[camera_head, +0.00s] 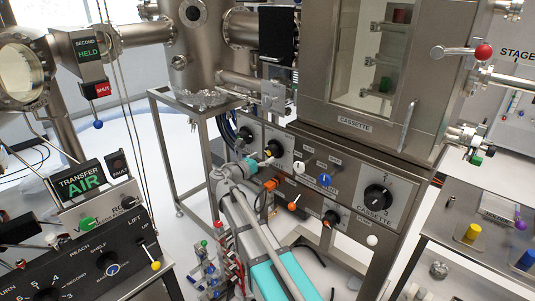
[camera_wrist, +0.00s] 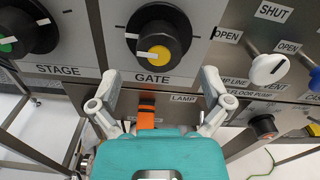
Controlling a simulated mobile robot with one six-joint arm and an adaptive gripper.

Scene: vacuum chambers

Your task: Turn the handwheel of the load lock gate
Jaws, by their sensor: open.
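The gate handwheel is a black round knob with a yellow centre and white pointer marks, above the label GATE. It sits at the top middle of the wrist view (camera_wrist: 131,38) and on the slanted panel in the head view (camera_head: 273,149). My gripper (camera_wrist: 161,78) has its two grey fingers spread wide, just below the knob in the wrist view, with nothing between them. In the head view my gripper (camera_head: 265,161) is close to the GATE knob, and its fingers partly overlap that area. I cannot tell whether it touches the panel.
The black STAGE knob (camera_wrist: 33,30) is left of GATE. A white VENT lever (camera_wrist: 268,69) and a blue lever (camera_wrist: 313,62) are to the right. An orange switch (camera_wrist: 146,117) is below, near LAMP. A large CASSETTE knob (camera_head: 378,197) is farther right.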

